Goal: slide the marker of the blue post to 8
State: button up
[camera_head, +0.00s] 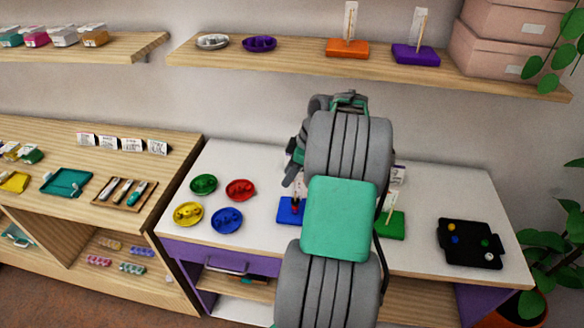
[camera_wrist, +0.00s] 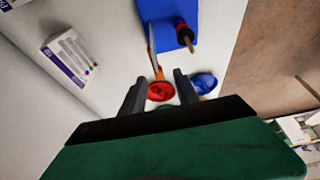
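The blue post's blue base (camera_head: 287,211) stands on the white table, partly hidden behind my arm. A dark and red marker (camera_head: 296,202) sits on its post. In the wrist view the blue base (camera_wrist: 165,14) is at the top, with the wooden post tip (camera_wrist: 188,40) pointing toward the camera and the red and dark marker (camera_wrist: 180,24) around the post. A thin plate (camera_wrist: 151,45) is seen nearly edge-on beside it; its numbers cannot be read. My gripper (camera_wrist: 160,76) is open, its fingertips apart from the post, with no marker between them.
A green-based post (camera_head: 390,226) stands right of my arm. Red (camera_head: 240,189), green (camera_head: 203,184), yellow (camera_head: 188,214) and blue (camera_head: 227,220) dishes lie left. A black board (camera_head: 468,258) lies at the right. A shelf (camera_head: 300,57) runs above.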

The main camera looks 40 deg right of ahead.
jog(key=shift+c, duration=0.4)
grip_shut()
jog(key=shift+f, duration=0.15)
jog(key=shift+f+b, duration=0.35)
jog(key=shift+b, duration=0.15)
jog(key=shift+o, duration=0.3)
grip_release()
jog(key=shift+r, duration=0.1)
